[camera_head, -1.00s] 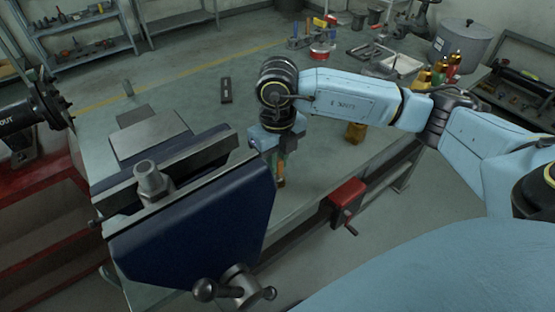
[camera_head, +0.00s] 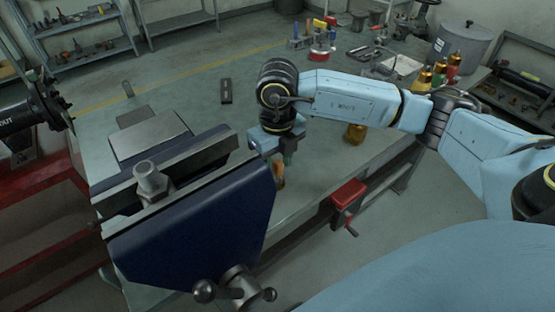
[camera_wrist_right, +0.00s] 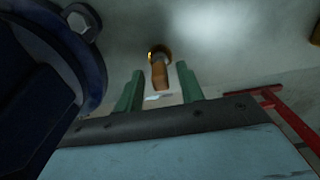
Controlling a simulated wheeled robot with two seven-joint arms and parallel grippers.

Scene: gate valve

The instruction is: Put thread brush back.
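A small brush-like piece with a wooden handle and a brassy round end (camera_wrist_right: 158,68), which I take to be the thread brush, shows beyond and between my right fingers in the right wrist view. In the head view an orange-brown piece (camera_head: 279,176) shows just below the right gripper, beside the blue vise jaw; it looks like the same thing. My right gripper (camera_head: 284,160) points down over the bench by the vise. Its green fingers (camera_wrist_right: 159,90) are apart, with a gap on both sides of the handle. Whether the brush touches the bench is unclear. My left gripper is out of view.
The large blue vise (camera_head: 195,215) stands close left of the right gripper. A red box with a crank (camera_head: 347,195) sits at the bench edge. An amber bottle (camera_head: 356,133) stands under my right forearm. A coloured tool rack (camera_head: 312,38) is at the back. The bench middle is fairly clear.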

